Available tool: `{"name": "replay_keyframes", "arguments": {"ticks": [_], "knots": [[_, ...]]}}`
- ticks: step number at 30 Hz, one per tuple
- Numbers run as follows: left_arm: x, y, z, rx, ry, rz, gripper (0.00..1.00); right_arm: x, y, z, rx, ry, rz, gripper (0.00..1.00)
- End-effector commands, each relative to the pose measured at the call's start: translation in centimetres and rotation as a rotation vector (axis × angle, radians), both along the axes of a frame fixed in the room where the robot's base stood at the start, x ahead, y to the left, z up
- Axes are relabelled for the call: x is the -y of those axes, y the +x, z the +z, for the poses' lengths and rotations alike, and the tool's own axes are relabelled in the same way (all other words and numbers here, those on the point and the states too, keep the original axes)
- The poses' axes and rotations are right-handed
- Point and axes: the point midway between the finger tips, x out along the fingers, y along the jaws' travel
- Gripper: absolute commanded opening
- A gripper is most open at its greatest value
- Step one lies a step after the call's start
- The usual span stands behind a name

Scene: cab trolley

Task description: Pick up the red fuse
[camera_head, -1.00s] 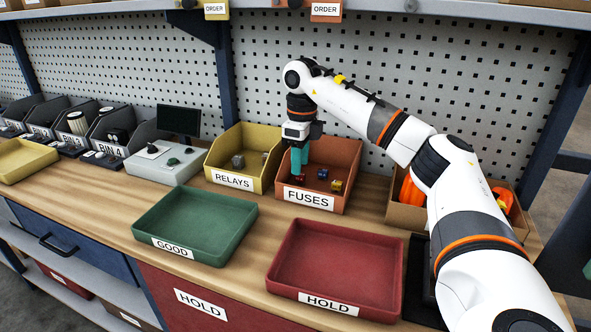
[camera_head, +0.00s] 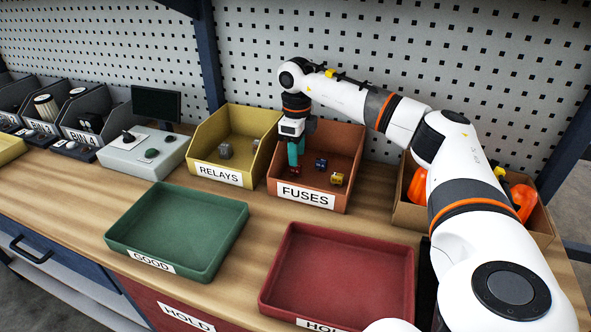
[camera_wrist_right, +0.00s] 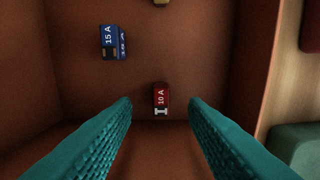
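The red fuse (camera_head: 294,169), marked 10 A, lies on the floor of the orange FUSES bin (camera_head: 340,196), near its front wall. In the right wrist view the red fuse (camera_wrist_right: 161,99) shows ahead, between the two teal fingers. My right gripper (camera_head: 296,158) points down into the bin; its fingers (camera_wrist_right: 160,110) are spread, with nothing between them touching. A blue fuse (camera_head: 321,164), marked 15 A (camera_wrist_right: 113,42), and a yellow fuse (camera_head: 337,178) lie farther right in the bin. My left gripper is not in view.
The yellow RELAYS bin (camera_head: 200,160) stands directly left of the FUSES bin. The green GOOD tray (camera_head: 130,232) and red HOLD tray (camera_head: 400,262) lie in front. A cardboard box (camera_head: 405,217) with orange items is at right. The pegboard (camera_head: 400,50) rises behind.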

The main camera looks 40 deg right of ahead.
Motion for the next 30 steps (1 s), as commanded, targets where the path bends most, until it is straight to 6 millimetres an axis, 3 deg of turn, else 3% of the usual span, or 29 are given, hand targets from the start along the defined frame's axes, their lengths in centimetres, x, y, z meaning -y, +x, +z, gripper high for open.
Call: {"name": "replay_keyframes", "arguments": {"ticks": [9, 18, 20, 26, 30], "knots": [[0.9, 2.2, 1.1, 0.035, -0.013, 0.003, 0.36, -0.2, 0.2, -4.3, -0.003, 0.0, -0.001, 0.4], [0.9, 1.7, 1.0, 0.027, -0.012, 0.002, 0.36, -0.2, 0.2, -5.0, 0.0, 0.0, -0.001, 0.4], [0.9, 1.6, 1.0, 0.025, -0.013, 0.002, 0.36, -0.2, 0.2, -5.0, 0.0, 0.0, -0.001, 0.33], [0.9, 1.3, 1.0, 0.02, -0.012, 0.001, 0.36, -0.2, 0.2, -5.0, 0.0, 0.0, -0.001, 0.01], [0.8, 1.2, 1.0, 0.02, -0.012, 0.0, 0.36, -0.2, 0.2, -4.9, 0.0, 0.0, -0.001, 0.0]]}}
